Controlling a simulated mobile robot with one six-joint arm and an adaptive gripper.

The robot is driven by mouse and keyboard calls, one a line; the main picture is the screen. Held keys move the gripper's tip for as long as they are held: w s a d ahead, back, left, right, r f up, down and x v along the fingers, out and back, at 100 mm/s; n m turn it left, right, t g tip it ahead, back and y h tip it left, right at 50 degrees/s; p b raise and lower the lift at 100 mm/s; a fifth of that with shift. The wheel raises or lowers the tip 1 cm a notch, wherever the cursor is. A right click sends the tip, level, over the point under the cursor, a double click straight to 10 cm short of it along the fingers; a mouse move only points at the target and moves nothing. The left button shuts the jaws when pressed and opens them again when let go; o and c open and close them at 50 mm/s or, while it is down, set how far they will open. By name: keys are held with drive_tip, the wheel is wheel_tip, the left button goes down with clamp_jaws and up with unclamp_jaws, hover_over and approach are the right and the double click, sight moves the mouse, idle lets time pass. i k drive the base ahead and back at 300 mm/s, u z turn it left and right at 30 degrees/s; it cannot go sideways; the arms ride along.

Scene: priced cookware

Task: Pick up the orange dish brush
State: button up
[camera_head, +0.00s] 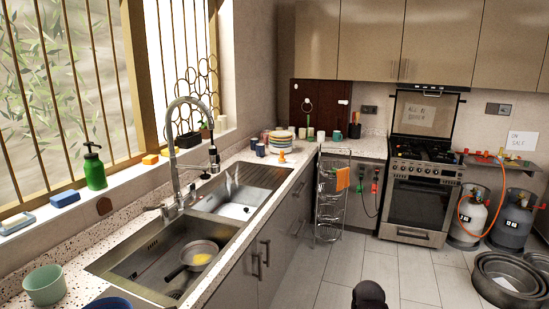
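A small orange object with a narrow top (281,156) stands on the counter just in front of the stacked plates, past the far end of the sink. It may be the orange dish brush, but it is too small to be sure. It looks upright, and nothing covers it from this side. My gripper is not recognisable in this view. A dark rounded shape shows at the bottom edge, right of the middle, and I cannot tell what it is.
Colourful stacked plates (280,137) and blue cups (257,148) stand close to the orange object. A tall faucet (172,150) rises beside the double sink, which holds a pan (198,256). A wire rack (331,195) stands at the counter's end. The floor (330,275) ahead is mostly clear.

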sight(281, 160)
drive_tip(key=z, duration=0.05)
drive_tip(key=i, duration=2.4)
drive_tip(key=u, duration=0.55)
